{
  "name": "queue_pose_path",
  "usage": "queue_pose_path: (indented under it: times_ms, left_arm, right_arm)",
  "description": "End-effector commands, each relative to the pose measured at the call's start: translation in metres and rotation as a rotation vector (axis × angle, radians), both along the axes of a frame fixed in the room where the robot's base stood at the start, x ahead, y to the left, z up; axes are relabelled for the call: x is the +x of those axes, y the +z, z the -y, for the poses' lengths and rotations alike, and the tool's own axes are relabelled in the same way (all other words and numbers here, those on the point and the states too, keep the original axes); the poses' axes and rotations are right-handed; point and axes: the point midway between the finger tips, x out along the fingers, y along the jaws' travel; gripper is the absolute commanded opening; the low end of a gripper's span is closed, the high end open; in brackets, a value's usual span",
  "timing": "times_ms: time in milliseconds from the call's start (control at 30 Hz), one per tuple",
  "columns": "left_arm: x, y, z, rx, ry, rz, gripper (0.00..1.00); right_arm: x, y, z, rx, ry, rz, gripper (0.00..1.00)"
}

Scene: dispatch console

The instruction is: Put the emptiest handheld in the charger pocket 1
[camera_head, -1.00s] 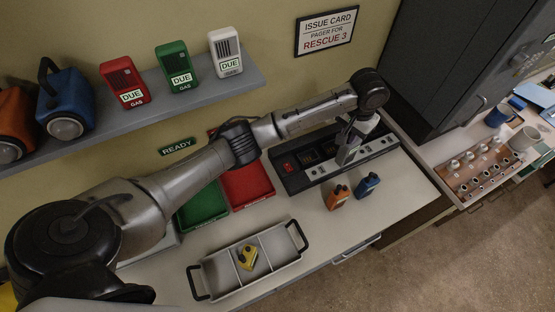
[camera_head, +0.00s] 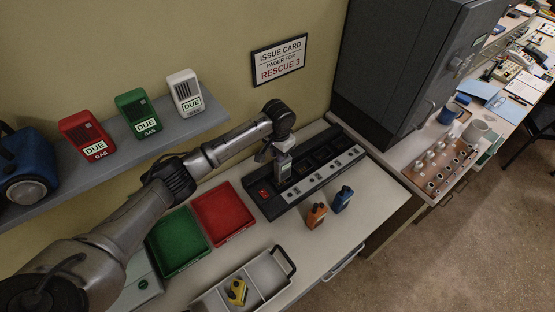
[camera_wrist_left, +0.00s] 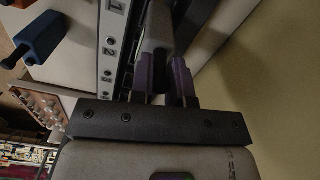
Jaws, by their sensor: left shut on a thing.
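My left gripper (camera_head: 274,152) is shut on a grey handheld (camera_head: 283,170) with a small screen. It holds the handheld upright at the left part of the dark charger (camera_head: 262,205), just right of the charger's red panel. I cannot tell whether its lower end is inside a pocket. In the left wrist view the purple fingers (camera_wrist_left: 164,82) grip the grey handheld (camera_wrist_left: 158,28) beside the charger's numbered strip (camera_wrist_left: 108,60). An orange handheld (camera_head: 316,216) and a blue handheld (camera_head: 343,199) stand in front of the charger. A yellow handheld (camera_head: 237,291) is in the grey tray (camera_head: 268,272). My right gripper is out of view.
A green tray (camera_head: 178,240) and a red tray (camera_head: 223,213) lie left of the charger. A shelf (camera_head: 205,120) with gas detectors hangs above. A grey cabinet (camera_head: 400,70) stands right behind the charger. The counter front of the charger's right half is clear.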

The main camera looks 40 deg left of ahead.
Motion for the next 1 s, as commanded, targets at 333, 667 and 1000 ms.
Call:
queue_pose_path:
  times_ms: [333, 667, 1000]
  left_arm:
    - [-0.001, -0.029, -0.004, 0.001, 0.002, -0.002, 0.00]
    - [-0.001, -0.042, -0.004, 0.002, 0.000, 0.001, 0.00]
    - [-0.001, -0.045, -0.003, 0.001, 0.001, 0.000, 0.24]
  right_arm:
    - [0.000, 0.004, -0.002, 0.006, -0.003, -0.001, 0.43]
    - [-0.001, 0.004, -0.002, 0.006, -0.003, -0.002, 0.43]
    - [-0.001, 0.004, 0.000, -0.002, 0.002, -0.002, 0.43]
